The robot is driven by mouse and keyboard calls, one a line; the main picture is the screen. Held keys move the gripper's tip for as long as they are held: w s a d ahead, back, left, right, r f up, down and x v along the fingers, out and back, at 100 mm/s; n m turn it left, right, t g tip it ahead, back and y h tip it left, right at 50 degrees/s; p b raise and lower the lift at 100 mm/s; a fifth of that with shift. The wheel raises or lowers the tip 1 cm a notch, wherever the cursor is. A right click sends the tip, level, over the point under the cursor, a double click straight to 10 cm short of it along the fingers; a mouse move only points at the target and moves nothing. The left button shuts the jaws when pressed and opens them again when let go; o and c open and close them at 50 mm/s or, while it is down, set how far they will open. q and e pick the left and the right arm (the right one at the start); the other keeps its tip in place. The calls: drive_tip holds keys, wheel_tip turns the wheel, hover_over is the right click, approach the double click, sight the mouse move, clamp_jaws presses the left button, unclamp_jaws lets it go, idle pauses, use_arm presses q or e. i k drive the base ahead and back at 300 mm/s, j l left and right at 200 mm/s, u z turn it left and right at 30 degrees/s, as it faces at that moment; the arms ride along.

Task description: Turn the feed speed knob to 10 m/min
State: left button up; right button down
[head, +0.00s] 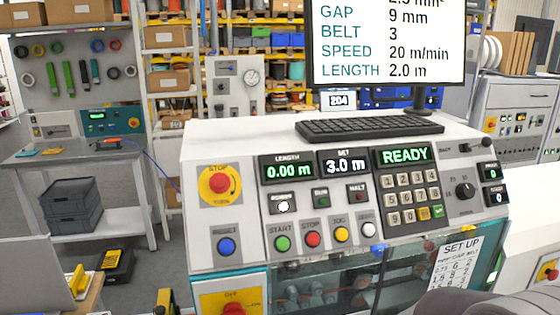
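A black rotary knob (464,190) sits on a grey plate at the right end of the machine's control panel (240,246), right of the keypad (412,197). Its scale and label are too small to read, so I cannot tell its setting. Nothing touches it. The displays read LENGTH 0.00 m (286,169), SET 3.0 m (344,162) and READY (404,156). The monitor (388,45) above shows SPEED 20 m/min and LENGTH 2.0 m. Neither gripper's fingers show; a dark grey rounded part of mine fills the lower right corner.
A keyboard (368,127) lies on the machine top. START, STOP and other buttons line the panel, with a red stop button (219,183) at left. A SET UP sheet (458,265) hangs below the knob. A table with grey crates (70,207) stands at left.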

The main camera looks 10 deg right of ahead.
sight(464, 191)
drive_tip(key=z, duration=1.45)
